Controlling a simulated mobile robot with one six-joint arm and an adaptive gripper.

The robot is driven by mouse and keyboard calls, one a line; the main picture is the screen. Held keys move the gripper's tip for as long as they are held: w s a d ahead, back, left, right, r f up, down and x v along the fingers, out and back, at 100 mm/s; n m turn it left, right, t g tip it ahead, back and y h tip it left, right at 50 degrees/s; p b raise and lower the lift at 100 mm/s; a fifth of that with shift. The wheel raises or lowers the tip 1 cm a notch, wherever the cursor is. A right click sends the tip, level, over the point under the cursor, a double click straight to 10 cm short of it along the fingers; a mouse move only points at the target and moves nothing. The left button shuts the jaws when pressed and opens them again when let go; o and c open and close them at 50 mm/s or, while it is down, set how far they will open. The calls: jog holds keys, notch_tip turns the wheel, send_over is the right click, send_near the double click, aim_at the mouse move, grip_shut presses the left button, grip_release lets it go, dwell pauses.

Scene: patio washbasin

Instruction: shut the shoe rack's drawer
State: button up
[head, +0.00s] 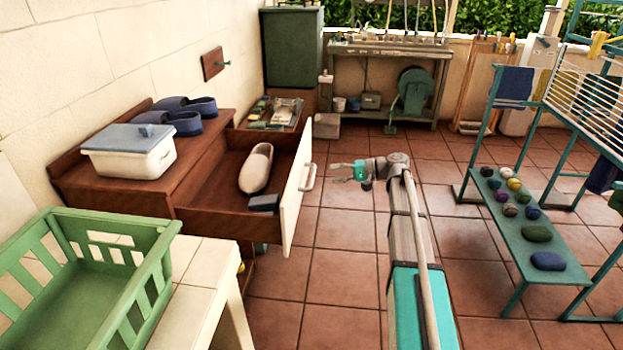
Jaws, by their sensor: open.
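The shoe rack (80,185) is a brown wooden cabinet against the left wall. Its drawer (215,205) is pulled far out to the right, with a cream front panel (297,190) and a light bar handle (309,177). Inside the drawer lie a beige shoe (256,169) and a small dark block (264,202). My gripper (335,172) is open and empty, to the right of the drawer front. It points left toward the handle, and a small gap shows between them.
On the rack top are a white box with a blue-grey lid (130,152) and blue slippers (186,122). A green crate (150,285) sits on a pale table (205,290) in front. A teal rack (505,225) with several stones stands right. Tiled floor between is clear.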

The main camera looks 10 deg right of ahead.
aim_at(312, 174)
jog(key=shift+b+x, duration=0.7)
jog(key=shift+x, duration=3.25)
grip_shut()
